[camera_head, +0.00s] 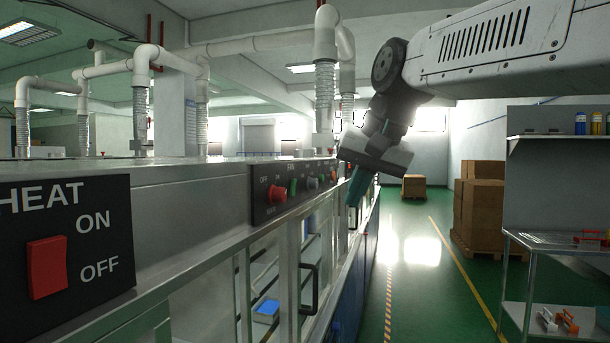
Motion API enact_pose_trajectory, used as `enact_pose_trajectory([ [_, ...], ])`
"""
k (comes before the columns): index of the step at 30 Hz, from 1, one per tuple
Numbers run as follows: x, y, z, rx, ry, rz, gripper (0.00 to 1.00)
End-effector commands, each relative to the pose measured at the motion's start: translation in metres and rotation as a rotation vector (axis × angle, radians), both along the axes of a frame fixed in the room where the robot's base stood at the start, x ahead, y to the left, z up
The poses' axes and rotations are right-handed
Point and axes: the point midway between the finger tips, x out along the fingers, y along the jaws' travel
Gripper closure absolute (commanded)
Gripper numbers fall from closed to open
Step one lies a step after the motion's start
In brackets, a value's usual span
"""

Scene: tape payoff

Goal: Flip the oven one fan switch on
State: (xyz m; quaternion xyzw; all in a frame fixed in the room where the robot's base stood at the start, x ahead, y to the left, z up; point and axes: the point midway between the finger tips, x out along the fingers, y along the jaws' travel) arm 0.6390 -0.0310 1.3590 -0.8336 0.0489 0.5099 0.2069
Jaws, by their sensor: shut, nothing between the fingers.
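A dark control panel (262,208) is on the front of the long metal oven line, in the middle of the view. It carries a red knob or switch (278,194) with small OFF and ON lettering above it, and several smaller coloured controls to its right. A label there seems to read FAN, but it is too small to be sure, and the switch's position cannot be told. My gripper (357,194) points down with its teal fingers shut and empty. In the picture it is right of the panel's far end, with no visible contact.
A nearer panel (100,268) marked HEAT, with a red rocker (47,267), fills the lower left. Door handles (309,290) stick out below the panels. The green aisle (410,290) is clear. A metal shelf (530,243) and stacked boxes (480,205) stand at right.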

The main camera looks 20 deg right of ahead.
Motion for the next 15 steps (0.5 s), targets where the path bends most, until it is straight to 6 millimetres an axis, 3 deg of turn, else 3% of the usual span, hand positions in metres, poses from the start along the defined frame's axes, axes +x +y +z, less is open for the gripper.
enact_pose_trajectory([
  [1, 0.022, -0.003, 0.024, 0.025, -0.034, -0.028, 1.00],
  [3, 0.043, -0.006, 0.051, 0.058, -0.075, -0.060, 1.00],
  [6, 0.062, -0.008, 0.077, 0.092, -0.116, -0.090, 1.00],
  [10, 0.072, -0.010, 0.092, 0.110, -0.138, -0.106, 1.00],
  [15, 0.073, -0.010, 0.093, 0.112, -0.141, -0.107, 1.00],
])
